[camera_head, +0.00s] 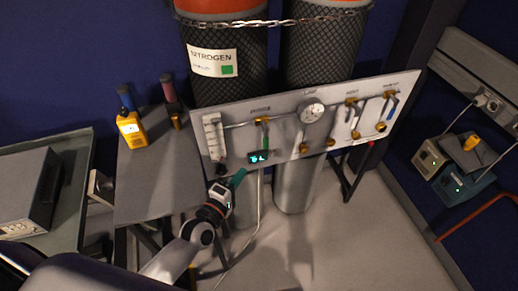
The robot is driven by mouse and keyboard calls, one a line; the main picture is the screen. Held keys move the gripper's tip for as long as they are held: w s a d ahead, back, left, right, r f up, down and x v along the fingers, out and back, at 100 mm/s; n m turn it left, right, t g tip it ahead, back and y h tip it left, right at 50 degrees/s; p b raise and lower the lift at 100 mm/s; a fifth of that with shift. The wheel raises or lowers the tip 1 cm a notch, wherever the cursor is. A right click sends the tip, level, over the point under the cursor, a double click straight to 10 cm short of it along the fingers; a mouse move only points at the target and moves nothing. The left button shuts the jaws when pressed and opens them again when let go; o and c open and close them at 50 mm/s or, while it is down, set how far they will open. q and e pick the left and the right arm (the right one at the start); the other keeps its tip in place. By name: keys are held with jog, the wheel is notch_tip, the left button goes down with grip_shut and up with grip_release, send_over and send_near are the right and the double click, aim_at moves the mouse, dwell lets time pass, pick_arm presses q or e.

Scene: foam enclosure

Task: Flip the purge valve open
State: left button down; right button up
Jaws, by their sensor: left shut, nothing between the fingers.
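A tilted grey valve panel (285,135) stands in front of two gas cylinders. It carries several small brass valves, and their labels are too small to read surely, so I cannot tell which is the purge valve. One valve with a green lever (265,138) sits left of the round gauge (312,112), its lever hanging down. A valve with a blue lever (392,106) is at the panel's right end. My right gripper is out of view.
A flow tube (214,137) is at the panel's left end. A grey table (155,185) at left holds a yellow handheld meter (131,130). A chain (275,21) crosses the cylinders. Instruments (465,185) stand at right. The floor in front is clear.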

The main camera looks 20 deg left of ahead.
pick_arm(q)
jog(key=shift+w+a+r+n, duration=0.15)
jog(key=shift+w+r+n, duration=0.05)
jog(key=shift+r+n, duration=0.1)
jog(key=shift+f, duration=0.1)
jog(key=x, duration=1)
jog(key=shift+p, duration=0.3)
jog(key=shift+a, duration=0.1)
